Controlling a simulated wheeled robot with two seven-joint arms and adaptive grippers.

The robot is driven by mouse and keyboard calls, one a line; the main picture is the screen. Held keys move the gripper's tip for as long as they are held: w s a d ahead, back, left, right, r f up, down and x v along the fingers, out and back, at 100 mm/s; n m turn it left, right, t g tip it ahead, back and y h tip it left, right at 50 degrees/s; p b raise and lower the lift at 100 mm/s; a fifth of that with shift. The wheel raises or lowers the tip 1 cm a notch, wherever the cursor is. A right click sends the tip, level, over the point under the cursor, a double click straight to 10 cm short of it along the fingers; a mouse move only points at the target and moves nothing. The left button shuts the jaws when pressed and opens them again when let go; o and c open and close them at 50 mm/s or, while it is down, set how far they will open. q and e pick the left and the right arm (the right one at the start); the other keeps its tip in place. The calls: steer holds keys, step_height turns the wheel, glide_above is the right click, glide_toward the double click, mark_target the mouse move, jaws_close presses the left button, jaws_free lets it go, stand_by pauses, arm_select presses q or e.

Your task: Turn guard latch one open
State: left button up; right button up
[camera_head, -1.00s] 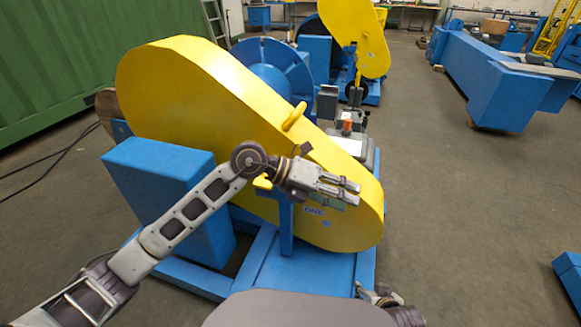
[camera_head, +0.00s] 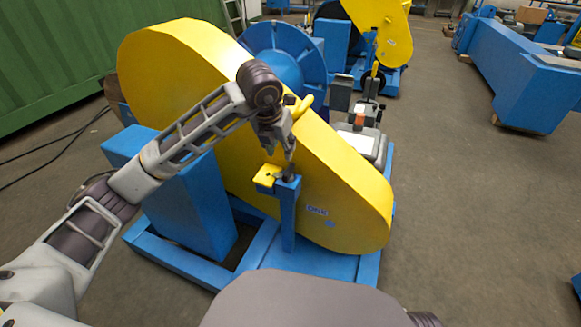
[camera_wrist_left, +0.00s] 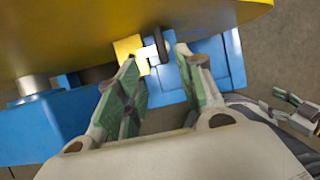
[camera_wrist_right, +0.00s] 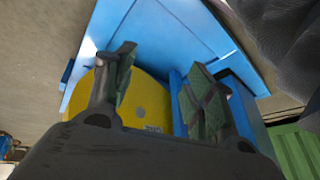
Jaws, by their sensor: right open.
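The yellow chain guard (camera_head: 330,165), marked "ONE", stands on a blue base. At its near side a blue post (camera_head: 288,225) carries a yellow latch piece (camera_head: 267,175) with a dark pivot. My left gripper (camera_head: 289,152) points down just above the post top, next to the latch. In the left wrist view the yellow latch piece (camera_wrist_left: 128,48) and a pale bar beside a dark pin lie just beyond the fingertips, and the left gripper (camera_wrist_left: 155,58) is open with nothing clamped.
A blue box housing (camera_head: 185,195) stands left of the post. A yellow handle (camera_head: 303,108) sticks up from the guard near my left wrist. A grey unit (camera_head: 362,140) stands behind the guard. The floor at the right (camera_head: 470,210) is clear.

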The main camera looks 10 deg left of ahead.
mark_target(288, 169)
arm_select(q)
steer(key=shift+f, duration=0.15)
arm_select(e)
steer(key=shift+f, duration=0.1)
arm_select(q)
steer(key=shift+b+x, duration=2.1)
steer(key=shift+x, duration=4.65)
arm_select(e)
step_height(288, 169, down, 8)
steer(key=a+t+y, duration=0.1)
steer(key=shift+w+a+m+t, duration=0.25)
steer(key=shift+a+m+t, duration=0.05)
steer(key=shift+a+m, duration=0.1)
arm_select(q)
steer(key=shift+s, duration=0.1)
arm_select(e)
steer(key=shift+f, duration=0.1)
arm_select(q)
jaws_close()
